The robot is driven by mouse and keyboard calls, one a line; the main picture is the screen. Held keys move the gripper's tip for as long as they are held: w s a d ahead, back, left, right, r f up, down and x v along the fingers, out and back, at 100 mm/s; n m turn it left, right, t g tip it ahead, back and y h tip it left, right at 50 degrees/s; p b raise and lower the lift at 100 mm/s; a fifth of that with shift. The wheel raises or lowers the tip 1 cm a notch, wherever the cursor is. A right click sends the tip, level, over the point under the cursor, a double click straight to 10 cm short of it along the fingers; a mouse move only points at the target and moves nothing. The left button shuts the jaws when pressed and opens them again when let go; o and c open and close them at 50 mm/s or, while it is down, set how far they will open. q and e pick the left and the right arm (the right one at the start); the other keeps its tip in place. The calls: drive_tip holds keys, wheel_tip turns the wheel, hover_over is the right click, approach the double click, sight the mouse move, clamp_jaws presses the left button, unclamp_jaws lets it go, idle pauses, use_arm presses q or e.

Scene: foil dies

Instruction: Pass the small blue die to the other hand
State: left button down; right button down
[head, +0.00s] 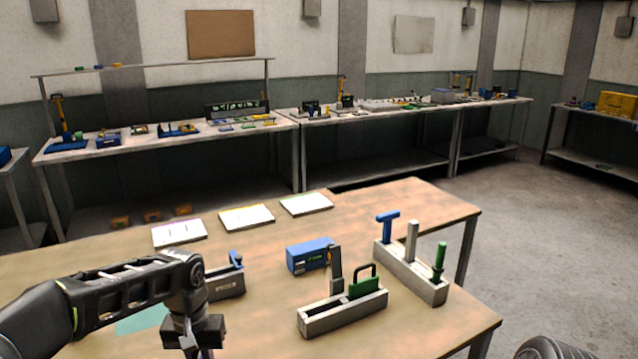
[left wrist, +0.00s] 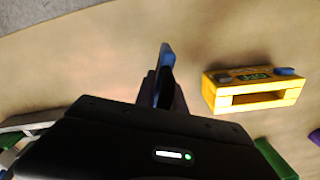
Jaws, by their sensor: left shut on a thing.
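My left gripper (head: 198,350) hangs over the near left of the wooden table, its fingertips cut off by the bottom edge of the head view. In the left wrist view my left gripper (left wrist: 160,90) is shut on the small blue die (left wrist: 166,56), which sticks out beyond the dark fingers. The die is seen nearly edge-on, with its lower part hidden between the fingers. It cannot be made out in the head view. My right gripper is in neither view.
A yellow block (left wrist: 240,102) lies right of the fingers in the left wrist view. On the table (head: 420,205) stand a blue box (head: 308,256), a grey open tray (head: 345,312), a tool rack (head: 410,272) and a grey holder (head: 228,284). Several sheets (head: 246,217) lie behind.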

use_arm(q)
drive_tip(key=shift+m, duration=0.5)
drive_tip(key=d, duration=0.1)
drive_tip(key=d+f, duration=0.1)
drive_tip(key=d, duration=0.1)
drive_tip(key=d+f, duration=0.1)
drive_tip(key=shift+s+d+f, duration=0.1)
drive_tip(key=shift+d+f, duration=0.05)
drive_tip(key=s+d+r+m, duration=0.2)
drive_tip(key=d+m, duration=0.2)
drive_tip(key=d, duration=0.3)
drive_tip(key=s+d+r+m, duration=0.2)
drive_tip(key=d+r+m, duration=0.1)
drive_tip(key=d, duration=0.4)
drive_tip(key=shift+s+d+r+m, duration=0.15)
drive_tip(key=shift+s+d+m, duration=0.15)
drive_tip(key=shift+m, duration=0.2)
drive_tip(key=shift+w, duration=0.1)
drive_tip(key=w+d+f+m, duration=0.3)
drive_tip(key=w+f+m, duration=0.1)
drive_tip(key=f, duration=0.1)
drive_tip(key=shift+d+m, duration=0.25)
drive_tip(key=shift+m, duration=0.05)
drive_tip(key=shift+s, duration=0.1)
